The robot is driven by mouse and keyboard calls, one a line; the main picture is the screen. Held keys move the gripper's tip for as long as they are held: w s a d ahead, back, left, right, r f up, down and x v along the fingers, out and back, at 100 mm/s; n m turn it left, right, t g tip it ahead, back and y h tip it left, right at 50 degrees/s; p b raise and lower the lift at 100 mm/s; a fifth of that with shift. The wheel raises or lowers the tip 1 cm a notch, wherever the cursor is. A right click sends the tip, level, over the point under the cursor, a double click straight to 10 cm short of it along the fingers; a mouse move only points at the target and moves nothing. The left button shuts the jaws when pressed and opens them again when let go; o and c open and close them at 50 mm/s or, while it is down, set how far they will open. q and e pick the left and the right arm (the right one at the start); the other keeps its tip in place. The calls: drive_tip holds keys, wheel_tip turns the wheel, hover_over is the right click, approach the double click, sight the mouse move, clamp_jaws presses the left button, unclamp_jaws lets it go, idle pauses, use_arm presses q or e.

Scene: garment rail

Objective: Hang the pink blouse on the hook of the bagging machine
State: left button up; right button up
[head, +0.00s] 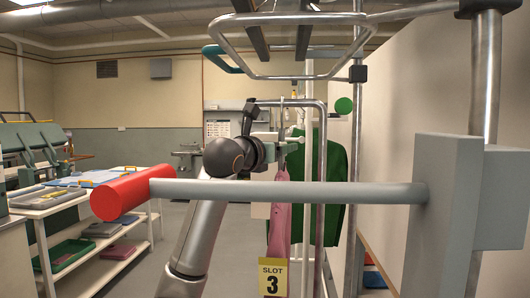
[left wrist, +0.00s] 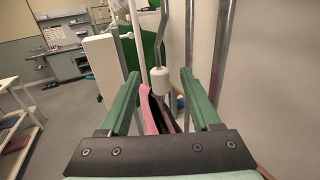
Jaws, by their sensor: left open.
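The pink blouse (head: 279,212) hangs from the rail near the middle of the head view, seen narrow and edge-on. In the left wrist view the pink blouse (left wrist: 151,113) shows between and beyond the fingers, with a dark edge beside it. A pale cylinder on a metal rod (left wrist: 167,80) stands above it, between the fingertips. My left gripper (left wrist: 160,78) is open, its green fingers either side of these; I cannot tell if they touch. In the head view my left gripper (head: 291,143) is partly hidden behind my wrist. The bagging machine's hook is not clearly identifiable. My right gripper is out of view.
A grey bar with a red end (head: 122,199) crosses the foreground from a grey block (head: 440,225). A green garment (head: 333,190) hangs just behind. A yellow SLOT 3 sign (head: 272,278) stands below. A white shelf cart (head: 142,185) is at left.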

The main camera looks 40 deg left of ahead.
use_arm(q)
drive_tip(key=b+v, duration=0.1)
drive_tip(key=v, duration=0.9)
drive_tip(key=shift+s+b, duration=0.35)
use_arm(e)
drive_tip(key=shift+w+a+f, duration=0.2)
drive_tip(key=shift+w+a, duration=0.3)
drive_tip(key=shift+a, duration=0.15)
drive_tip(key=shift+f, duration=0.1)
